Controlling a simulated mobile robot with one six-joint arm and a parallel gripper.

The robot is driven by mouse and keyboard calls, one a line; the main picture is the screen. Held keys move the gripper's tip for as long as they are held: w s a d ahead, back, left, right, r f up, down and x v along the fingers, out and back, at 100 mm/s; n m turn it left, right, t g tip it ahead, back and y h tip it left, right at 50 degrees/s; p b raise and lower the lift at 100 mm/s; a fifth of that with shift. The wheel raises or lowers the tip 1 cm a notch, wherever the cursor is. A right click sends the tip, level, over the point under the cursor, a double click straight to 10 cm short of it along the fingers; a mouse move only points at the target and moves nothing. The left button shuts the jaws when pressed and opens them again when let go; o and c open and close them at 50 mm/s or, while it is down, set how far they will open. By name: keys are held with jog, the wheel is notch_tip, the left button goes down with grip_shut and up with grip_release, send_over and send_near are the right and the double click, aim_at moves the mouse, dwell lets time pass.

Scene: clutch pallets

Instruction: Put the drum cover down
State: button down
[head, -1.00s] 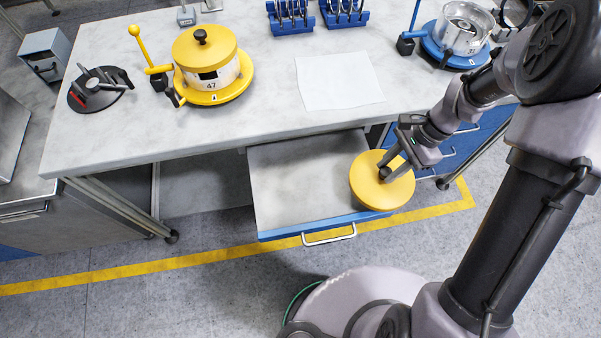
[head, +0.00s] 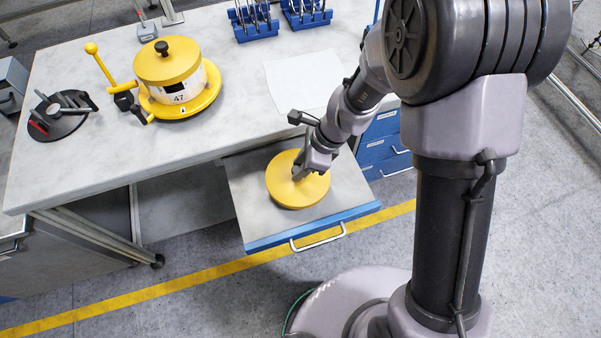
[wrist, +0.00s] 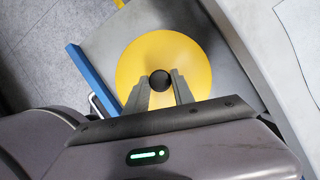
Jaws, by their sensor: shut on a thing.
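The drum cover (head: 290,187) is a round yellow disc with a dark knob in its middle. In the head view it is over the pull-out shelf (head: 242,196) below the bench top. My gripper (head: 301,173) is above the cover with its fingers at the knob. In the wrist view the cover (wrist: 137,65) lies flat under my gripper (wrist: 160,84), whose two fingers are shut on the dark knob (wrist: 160,80). I cannot tell whether the cover's underside touches the shelf.
A yellow drum (head: 178,86) marked 47 with its own lid stands on the bench (head: 90,150). A black round stand (head: 58,117) with tools is to its left. A white sheet (head: 300,82) and blue racks (head: 252,22) lie farther back. The shelf has bare room around the cover.

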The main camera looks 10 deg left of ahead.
notch_tip(320, 180, down, 4)
jog(key=shift+r+b, duration=0.25)
jog(key=shift+b, duration=0.7)
jog(key=shift+r, duration=0.2)
jog(key=c, duration=1.5)
grip_release()
jog(key=shift+f, duration=0.2)
jog(key=o, duration=0.4)
jog(key=shift+r, duration=0.15)
